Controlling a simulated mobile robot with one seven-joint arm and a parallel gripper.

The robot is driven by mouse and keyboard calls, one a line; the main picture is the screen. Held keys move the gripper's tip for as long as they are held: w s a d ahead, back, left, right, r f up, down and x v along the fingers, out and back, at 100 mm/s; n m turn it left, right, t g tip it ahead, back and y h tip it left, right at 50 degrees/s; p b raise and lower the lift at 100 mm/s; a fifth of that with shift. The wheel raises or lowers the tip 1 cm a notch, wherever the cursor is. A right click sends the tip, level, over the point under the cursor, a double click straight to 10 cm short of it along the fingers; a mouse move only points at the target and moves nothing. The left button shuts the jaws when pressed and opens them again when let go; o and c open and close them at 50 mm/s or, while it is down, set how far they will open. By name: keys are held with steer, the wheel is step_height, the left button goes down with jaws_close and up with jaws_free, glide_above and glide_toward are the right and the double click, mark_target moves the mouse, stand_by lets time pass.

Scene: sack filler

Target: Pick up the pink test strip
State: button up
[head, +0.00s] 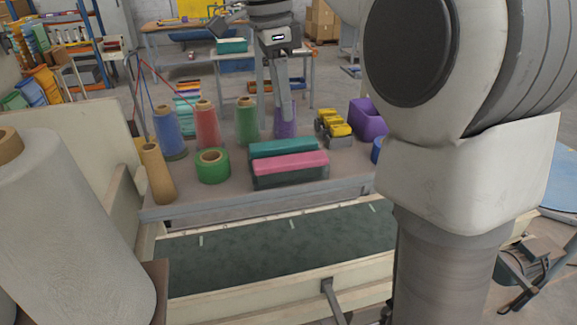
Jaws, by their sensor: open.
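The pink test strip (290,164) lies flat along the front top of a dark block or holder (290,180) on the grey table. A teal strip (283,147) lies just behind it, roughly parallel. My gripper (275,103) points down with its long fingers apart and empty. It hangs above and behind the strips in the picture, near the purple thread cone (284,124). I see clear space between the fingertips and the pink strip, but its depth is hard to judge.
Blue (168,135), red (207,127) and green (247,122) cones stand behind-left. A green tape roll (213,166) and tan cone (158,175) stand left. Yellow-topped pieces (335,126) and a purple bin (368,118) stand right. A dark conveyor belt (280,245) runs in front.

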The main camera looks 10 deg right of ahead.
mark_target(291, 159)
steer(key=f, duration=0.4)
steer(key=d+f, duration=0.1)
steer(key=f, duration=0.6)
steer(key=shift+s+d+f, duration=0.1)
steer(key=shift+d+f, duration=0.1)
steer(key=shift+f, duration=0.2)
steer(key=shift+c, duration=0.2)
jaws_close()
